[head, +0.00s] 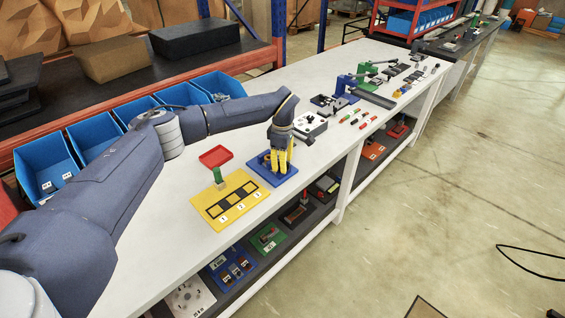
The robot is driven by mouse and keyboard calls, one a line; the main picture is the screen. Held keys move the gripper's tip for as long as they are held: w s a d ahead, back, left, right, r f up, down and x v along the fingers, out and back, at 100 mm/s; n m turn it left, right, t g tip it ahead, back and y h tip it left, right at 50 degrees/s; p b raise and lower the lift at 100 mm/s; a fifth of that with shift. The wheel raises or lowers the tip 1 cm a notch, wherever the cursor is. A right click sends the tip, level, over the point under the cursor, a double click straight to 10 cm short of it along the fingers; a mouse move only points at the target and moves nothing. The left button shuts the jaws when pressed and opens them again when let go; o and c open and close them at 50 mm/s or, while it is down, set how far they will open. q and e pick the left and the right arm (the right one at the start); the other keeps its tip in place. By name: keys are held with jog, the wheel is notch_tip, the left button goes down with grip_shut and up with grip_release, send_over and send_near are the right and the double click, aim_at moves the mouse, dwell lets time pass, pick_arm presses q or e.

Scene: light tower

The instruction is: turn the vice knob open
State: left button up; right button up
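My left arm reaches in from the left, and its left gripper (280,170) points down with yellow fingers over a blue fixture (264,177) on the white bench. The fixture looks like a small flat plate with a raised blue part beside the fingers. The fingers look close together, and whether they are apart or closed on something is too small to tell. No vice knob can be made out; the gripper hides part of the fixture. My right gripper is not in view.
A yellow board (232,221) with black squares and a red tray (215,155) on a green post stand left of the fixture. Blue bins (45,165) line the back edge. The bench's front edge is close.

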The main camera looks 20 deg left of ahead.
pick_arm(q)
grip_shut()
